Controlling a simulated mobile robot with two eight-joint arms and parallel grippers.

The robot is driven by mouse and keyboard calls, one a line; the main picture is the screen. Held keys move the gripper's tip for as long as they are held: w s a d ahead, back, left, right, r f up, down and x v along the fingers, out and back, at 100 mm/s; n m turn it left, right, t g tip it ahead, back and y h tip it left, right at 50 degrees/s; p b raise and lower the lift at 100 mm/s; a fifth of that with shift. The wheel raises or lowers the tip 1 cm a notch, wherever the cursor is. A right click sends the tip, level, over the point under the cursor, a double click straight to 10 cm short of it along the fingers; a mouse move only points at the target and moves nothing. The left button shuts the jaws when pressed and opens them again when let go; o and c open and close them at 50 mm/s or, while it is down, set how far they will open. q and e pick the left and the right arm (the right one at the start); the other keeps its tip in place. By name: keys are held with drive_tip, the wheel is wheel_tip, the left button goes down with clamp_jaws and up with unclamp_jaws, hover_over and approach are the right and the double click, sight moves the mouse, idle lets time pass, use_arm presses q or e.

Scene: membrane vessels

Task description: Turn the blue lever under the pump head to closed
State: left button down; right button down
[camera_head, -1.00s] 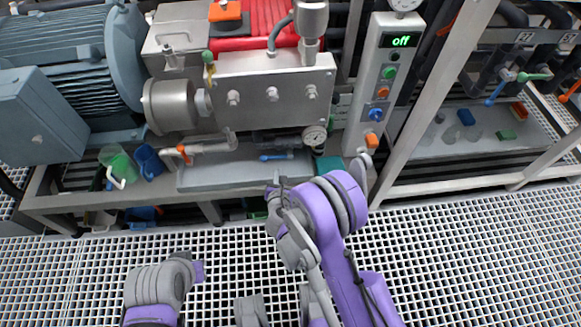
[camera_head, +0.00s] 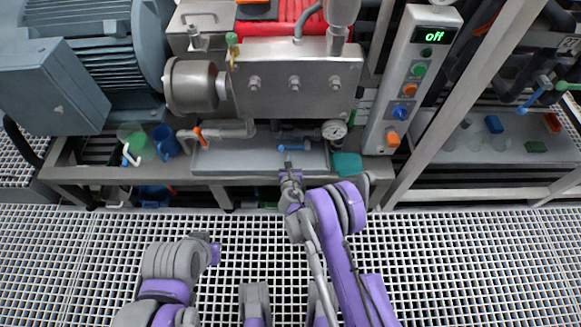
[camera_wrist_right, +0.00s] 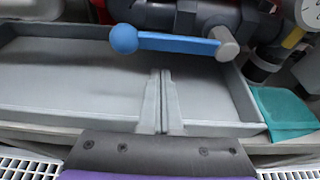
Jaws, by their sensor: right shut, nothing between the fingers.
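The blue lever (camera_head: 294,147) sits under the pump head (camera_head: 300,75), on a dark pipe above the grey drip tray (camera_head: 215,158). In the right wrist view the lever (camera_wrist_right: 175,43) lies nearly level, its round knob at the left and its grey pivot at the right. My right gripper (camera_head: 289,172) is at the tray's front edge, just below the lever in the picture. In the right wrist view its fingers (camera_wrist_right: 160,80) are together and empty, apart from the lever. My left arm shows at the lower left; its gripper cannot be made out.
A pressure gauge (camera_head: 334,130) stands right of the lever. An orange-handled valve (camera_head: 199,137) is to the left. A teal cloth-like item (camera_head: 347,165) lies right of the tray. A control box (camera_head: 410,80) reads "off". The grating floor in front is open.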

sight(293, 148)
use_arm(q)
drive_tip(key=shift+s+r, duration=0.1)
drive_tip(key=shift+r, duration=0.05)
use_arm(e)
drive_tip(key=shift+s+r, duration=0.1)
drive_tip(key=shift+r, duration=1.25)
